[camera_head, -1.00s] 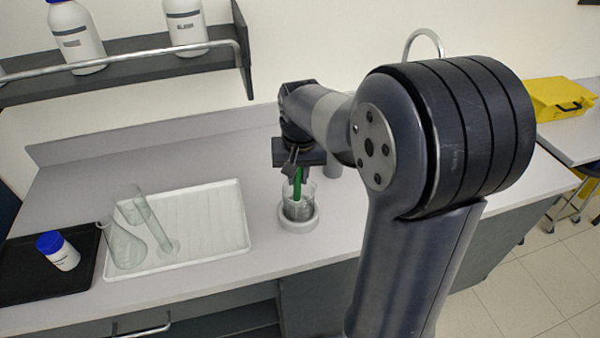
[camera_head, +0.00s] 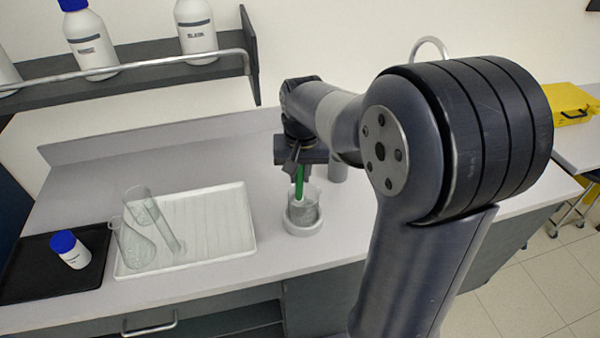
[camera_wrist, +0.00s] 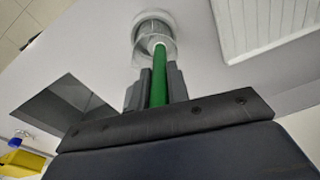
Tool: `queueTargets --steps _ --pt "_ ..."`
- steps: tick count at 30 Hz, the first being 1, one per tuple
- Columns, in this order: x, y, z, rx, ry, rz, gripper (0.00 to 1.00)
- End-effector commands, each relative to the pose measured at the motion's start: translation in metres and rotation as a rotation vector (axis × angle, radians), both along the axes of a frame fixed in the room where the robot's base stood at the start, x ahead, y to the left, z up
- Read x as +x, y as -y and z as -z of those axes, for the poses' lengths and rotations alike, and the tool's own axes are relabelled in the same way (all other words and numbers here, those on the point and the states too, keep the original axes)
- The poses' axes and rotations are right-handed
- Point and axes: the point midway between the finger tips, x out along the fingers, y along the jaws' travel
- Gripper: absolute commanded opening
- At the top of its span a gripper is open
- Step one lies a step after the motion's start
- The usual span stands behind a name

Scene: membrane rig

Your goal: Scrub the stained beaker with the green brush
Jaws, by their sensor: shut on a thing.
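The green brush (camera_head: 299,182) is held upright in my gripper (camera_head: 298,166), which is shut on its handle. In the wrist view the green handle (camera_wrist: 159,80) runs between the two fingers (camera_wrist: 157,88) toward the beaker. The beaker (camera_head: 303,207) is clear glass with a greyish stained lower part and stands in a white ring-shaped holder (camera_head: 304,228). The brush's lower end is inside the beaker, and its head is hard to make out against the grey. The beaker's mouth also shows in the wrist view (camera_wrist: 153,35), around the brush.
A white ribbed drying tray (camera_head: 215,215) with a glass flask (camera_head: 133,245) and a tall cylinder (camera_head: 160,225) stands to the left. A black tray (camera_head: 30,270) holds a blue-capped bottle (camera_head: 70,249). A railed shelf (camera_head: 140,68) with bottles hangs above. Counter between tray and shelf side is clear.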

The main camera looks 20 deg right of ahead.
Motion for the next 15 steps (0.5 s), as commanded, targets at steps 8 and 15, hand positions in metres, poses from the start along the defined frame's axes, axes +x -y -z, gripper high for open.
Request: queueTargets --steps 8,15 --pt "0.000 0.000 -0.004 0.000 0.000 0.000 0.00" --pt "0.000 0.000 0.013 0.000 -0.001 0.000 0.00"
